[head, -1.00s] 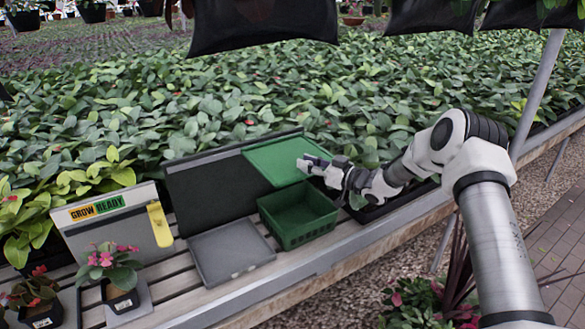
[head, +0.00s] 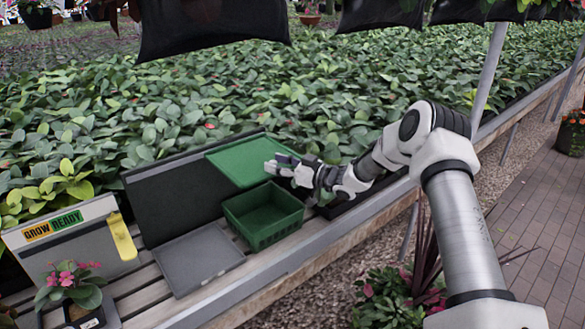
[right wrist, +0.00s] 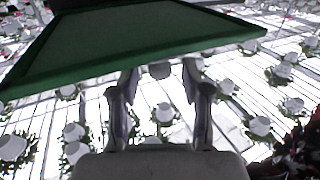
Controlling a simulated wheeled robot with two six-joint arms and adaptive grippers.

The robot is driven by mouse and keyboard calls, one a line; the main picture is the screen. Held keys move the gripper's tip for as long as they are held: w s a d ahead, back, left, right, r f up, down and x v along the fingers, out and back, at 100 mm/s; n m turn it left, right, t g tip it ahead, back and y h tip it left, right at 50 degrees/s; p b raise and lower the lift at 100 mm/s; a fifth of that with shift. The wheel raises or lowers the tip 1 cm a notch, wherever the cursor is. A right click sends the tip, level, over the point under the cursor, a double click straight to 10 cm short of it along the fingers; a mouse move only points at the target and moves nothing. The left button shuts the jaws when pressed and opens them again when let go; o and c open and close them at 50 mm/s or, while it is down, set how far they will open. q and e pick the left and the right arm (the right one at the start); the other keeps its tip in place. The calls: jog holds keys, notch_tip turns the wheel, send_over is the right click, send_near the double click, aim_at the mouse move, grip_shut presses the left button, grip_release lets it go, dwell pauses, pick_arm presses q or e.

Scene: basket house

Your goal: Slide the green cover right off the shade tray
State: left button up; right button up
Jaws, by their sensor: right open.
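My right gripper (head: 275,166) is at the cover's right side, fingers open. In the right wrist view its two fingers (right wrist: 160,75) stand apart just below the cover's rim; I cannot tell whether they touch it. I cannot make out for sure which tray is the shade tray. My left gripper is not in view.
A green open crate (head: 263,234) stands in front of the cover, with a flat grey tray (head: 200,262) to its left. A GROW READY board (head: 75,245) and a potted pink flower (head: 70,285) are further left. Dense plants lie behind; black planters hang above.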

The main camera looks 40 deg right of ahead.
jog(key=v, duration=1)
jog(key=shift+s, duration=0.2)
jog(key=shift+d, duration=0.1)
